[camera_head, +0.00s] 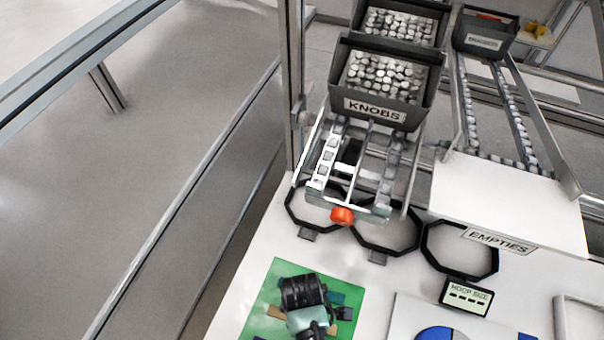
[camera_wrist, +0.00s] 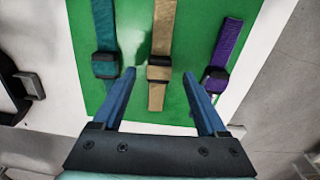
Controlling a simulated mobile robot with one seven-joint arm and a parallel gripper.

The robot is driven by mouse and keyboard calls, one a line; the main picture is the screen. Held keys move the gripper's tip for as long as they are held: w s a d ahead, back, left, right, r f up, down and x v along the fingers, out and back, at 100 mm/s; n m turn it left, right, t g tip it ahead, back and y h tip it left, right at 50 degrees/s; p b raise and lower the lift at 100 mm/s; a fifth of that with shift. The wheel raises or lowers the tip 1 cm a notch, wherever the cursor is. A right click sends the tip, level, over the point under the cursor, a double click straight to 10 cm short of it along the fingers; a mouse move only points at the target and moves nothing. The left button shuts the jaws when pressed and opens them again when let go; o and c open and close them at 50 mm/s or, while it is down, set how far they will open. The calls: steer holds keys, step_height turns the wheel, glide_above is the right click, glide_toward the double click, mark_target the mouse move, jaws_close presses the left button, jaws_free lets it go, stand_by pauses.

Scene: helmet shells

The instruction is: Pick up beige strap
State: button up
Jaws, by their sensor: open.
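The beige strap (camera_wrist: 162,35) lies lengthwise on the green mat (camera_wrist: 205,20) in the wrist view, with a dark square buckle (camera_wrist: 159,68) on it. My gripper (camera_wrist: 159,74) is open and empty, its blue fingers on either side of the strap around the buckle. I cannot tell how high the fingertips are above the mat. In the head view my gripper and wrist cover much of the green mat (camera_head: 268,290) and hide most of the straps.
A teal strap (camera_wrist: 103,25) lies left of the beige one and a purple strap (camera_wrist: 228,42) lies right, each with a dark buckle. The head view shows black hoops (camera_head: 460,273), a KNOBS bin (camera_head: 375,111), an orange knob (camera_head: 342,216) and a HOOP SIZE display (camera_head: 467,296).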

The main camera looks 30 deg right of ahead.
steer(key=shift+f, duration=1.1)
jaws_close()
